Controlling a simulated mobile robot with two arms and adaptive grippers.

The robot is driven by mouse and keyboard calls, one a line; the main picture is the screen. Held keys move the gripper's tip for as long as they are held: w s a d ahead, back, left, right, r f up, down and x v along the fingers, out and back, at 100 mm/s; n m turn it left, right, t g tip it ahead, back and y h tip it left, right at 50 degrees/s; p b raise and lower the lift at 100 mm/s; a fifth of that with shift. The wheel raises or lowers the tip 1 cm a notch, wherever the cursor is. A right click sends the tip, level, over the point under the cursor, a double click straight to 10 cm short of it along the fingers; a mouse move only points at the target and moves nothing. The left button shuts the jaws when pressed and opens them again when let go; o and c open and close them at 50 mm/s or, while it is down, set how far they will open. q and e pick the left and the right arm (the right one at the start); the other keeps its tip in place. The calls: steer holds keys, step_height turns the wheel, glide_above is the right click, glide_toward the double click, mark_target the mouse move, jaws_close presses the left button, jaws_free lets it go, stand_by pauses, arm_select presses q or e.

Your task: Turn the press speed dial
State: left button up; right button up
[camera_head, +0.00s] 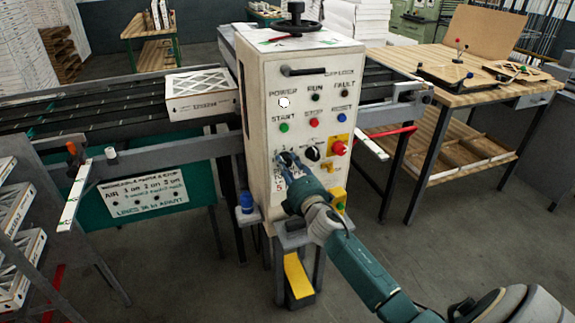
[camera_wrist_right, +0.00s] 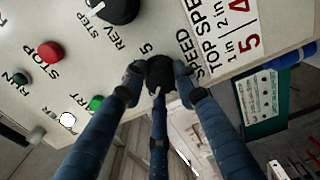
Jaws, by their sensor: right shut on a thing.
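The press control cabinet (camera_head: 262,150) is a white box with labelled lights, buttons and knobs. The black speed dial (camera_head: 285,158) sits low on its left, mostly hidden by my right gripper (camera_head: 290,166). In the right wrist view the speed dial (camera_wrist_right: 160,74) has a white pointer line and lies between the fingers of my right gripper (camera_wrist_right: 158,85), next to the SPEED lettering. The fingers are closed around the dial. My left gripper is not in view.
Another black selector knob (camera_head: 312,153) and a red knob on a yellow plate (camera_head: 339,148) are close to the right of the dial. A boxed filter (camera_head: 201,95) lies on the conveyor (camera_head: 90,110) at left. A blue-capped item (camera_head: 246,202) stands below left of the dial.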

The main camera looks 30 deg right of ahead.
steer(key=o, duration=1.1)
steer(key=shift+s+d+f, duration=0.1)
steer(key=shift+d+f, duration=0.05)
steer(key=shift+f, duration=0.05)
steer(key=shift+o, duration=0.2)
steer(key=shift+r, duration=0.1)
steer(key=v, duration=1.2)
